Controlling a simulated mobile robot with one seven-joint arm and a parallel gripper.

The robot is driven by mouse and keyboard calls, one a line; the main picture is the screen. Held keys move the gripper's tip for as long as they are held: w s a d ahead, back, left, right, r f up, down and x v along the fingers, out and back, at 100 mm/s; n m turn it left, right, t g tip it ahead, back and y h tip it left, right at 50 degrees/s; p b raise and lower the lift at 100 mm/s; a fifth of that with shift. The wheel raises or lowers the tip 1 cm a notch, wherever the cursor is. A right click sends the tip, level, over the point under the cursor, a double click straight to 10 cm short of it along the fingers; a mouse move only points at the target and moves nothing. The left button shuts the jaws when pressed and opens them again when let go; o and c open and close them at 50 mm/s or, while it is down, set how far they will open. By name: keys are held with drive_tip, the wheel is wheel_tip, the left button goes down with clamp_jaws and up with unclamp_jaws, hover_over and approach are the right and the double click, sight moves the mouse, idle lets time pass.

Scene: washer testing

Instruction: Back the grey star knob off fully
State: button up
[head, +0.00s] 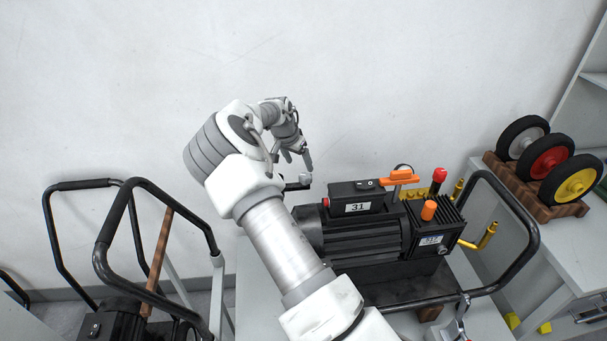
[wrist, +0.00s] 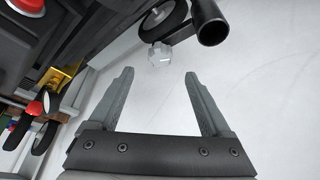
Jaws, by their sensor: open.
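The grey star knob (wrist: 158,54) shows in the wrist view as a small pale faceted piece beside a dark round wheel-like part (wrist: 164,20) and a black tube end (wrist: 209,24). My gripper (wrist: 159,75) is open and empty, and its two fingers point towards the knob. The knob appears just beyond the fingertips, in line with the gap between them, not between the fingers. In the head view my gripper (head: 299,163) is at the left end of the black pump (head: 365,238), just above a small grey knob-like piece (head: 305,178).
The pump sits on a cart with a black tubular handle (head: 525,225); it has an orange lever (head: 404,177) and a red-topped knob (head: 439,175) on top. Another black-handled cart (head: 100,262) stands left. Wheels on a wooden rack (head: 535,187) stand right. The wall behind is bare.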

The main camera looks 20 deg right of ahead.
sight(305, 177)
drive_tip(key=p+x, duration=0.1)
drive_tip(key=x, duration=0.7)
drive_tip(key=shift+f, duration=0.25)
clamp_jaws()
drive_tip(key=n+b, duration=0.2)
drive_tip(key=b, duration=0.1)
drive_tip(key=shift+d+f+t+y, duration=0.2)
drive_tip(key=shift+d+t+y, duration=0.1)
drive_tip(key=shift+y, duration=0.1)
drive_tip(key=n+b, duration=0.2)
drive_tip(key=shift+s+y+b, duration=0.1)
drive_tip(key=shift+y+b, duration=0.2)
drive_tip(key=shift+r+n+t, duration=0.2)
drive_tip(key=shift+n+t, duration=0.1)
